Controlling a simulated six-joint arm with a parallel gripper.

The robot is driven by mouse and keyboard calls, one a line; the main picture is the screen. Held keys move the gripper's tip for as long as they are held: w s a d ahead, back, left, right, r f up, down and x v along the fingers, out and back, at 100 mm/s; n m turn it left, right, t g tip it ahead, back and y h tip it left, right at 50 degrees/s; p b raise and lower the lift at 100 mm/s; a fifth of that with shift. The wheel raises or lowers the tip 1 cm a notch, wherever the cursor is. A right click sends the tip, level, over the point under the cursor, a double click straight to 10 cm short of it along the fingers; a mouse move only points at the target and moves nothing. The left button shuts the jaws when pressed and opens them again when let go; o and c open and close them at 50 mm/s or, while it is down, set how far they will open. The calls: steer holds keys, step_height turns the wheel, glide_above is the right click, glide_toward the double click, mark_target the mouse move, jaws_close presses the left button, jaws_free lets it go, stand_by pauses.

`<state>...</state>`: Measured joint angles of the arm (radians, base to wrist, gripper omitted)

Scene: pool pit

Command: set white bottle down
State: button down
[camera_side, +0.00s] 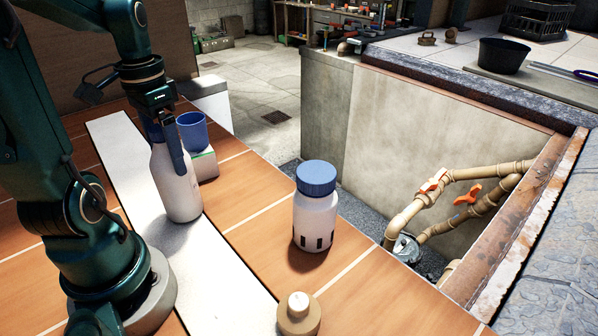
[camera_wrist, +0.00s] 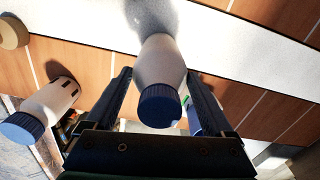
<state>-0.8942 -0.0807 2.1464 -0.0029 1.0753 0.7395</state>
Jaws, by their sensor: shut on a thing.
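A white bottle (camera_side: 177,190) with a blue cap is between the fingers of my gripper (camera_side: 171,150), upright over the pale strip (camera_side: 228,262) of the tiled surface. My gripper is shut on its upper part. In the wrist view the bottle (camera_wrist: 160,60) sits between both fingers (camera_wrist: 158,76), its cap toward the camera and its shadow on the pale strip. I cannot tell for sure whether its base touches the strip. A second white bottle (camera_side: 316,215) with a wide blue cap and dark marks stands to the right on the orange tiles; it also shows in the wrist view (camera_wrist: 52,98).
A tan, round-topped object (camera_side: 298,315) stands at the front. The tiled surface ends at a pit with pipes (camera_side: 470,175) on the right. The strip's front part is clear.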

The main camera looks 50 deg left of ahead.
jaws_free()
steer(key=shift+f, duration=0.15)
step_height(320, 180, up, 12)
steer(key=shift+f, duration=0.2)
steer(key=shift+d+r, duration=0.1)
steer(key=shift+r, duration=0.2)
steer(key=d+f+m+t, duration=0.1)
steer(key=d+f+t, duration=0.1)
steer(key=d, duration=0.5)
steer(key=w+d+f+t, duration=0.1)
steer(key=d+f+t, duration=0.2)
steer(key=d+f, duration=0.2)
steer(key=d, duration=0.3)
steer(key=shift+f+m, duration=0.2)
steer(key=shift+m, duration=0.2)
steer(key=shift+d+f+t, duration=0.3)
steer(key=shift+d, duration=0.15)
steer(key=c, duration=0.4)
